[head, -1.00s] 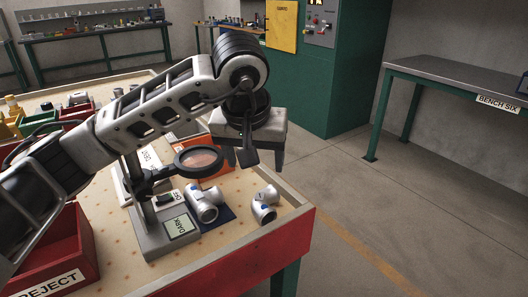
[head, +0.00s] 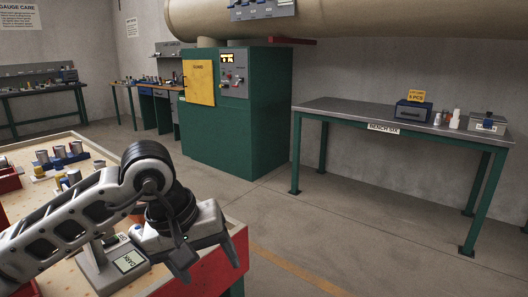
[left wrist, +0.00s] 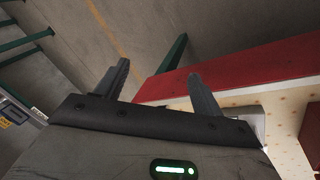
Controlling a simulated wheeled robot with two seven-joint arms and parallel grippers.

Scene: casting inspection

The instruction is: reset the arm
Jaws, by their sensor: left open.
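My left arm reaches in from the left in the head view. Its gripper (head: 205,265) is over the front right corner of the red-edged worktable (head: 231,264), with its fingers apart and nothing between them. In the left wrist view the two fingers of the left gripper (left wrist: 157,85) are spread. Beyond them are bare floor and the table's red side (left wrist: 235,72). The grey stand with a display marked DARK (head: 128,262) is partly hidden behind my arm. My right gripper is not in view.
Bench six (head: 345,110) stands at the right against the wall, with a dark blue box (head: 413,112) and small containers on it. A green cabinet (head: 265,120) stands at the back. Cylindrical parts (head: 75,148) stand at the table's left. The floor between is clear.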

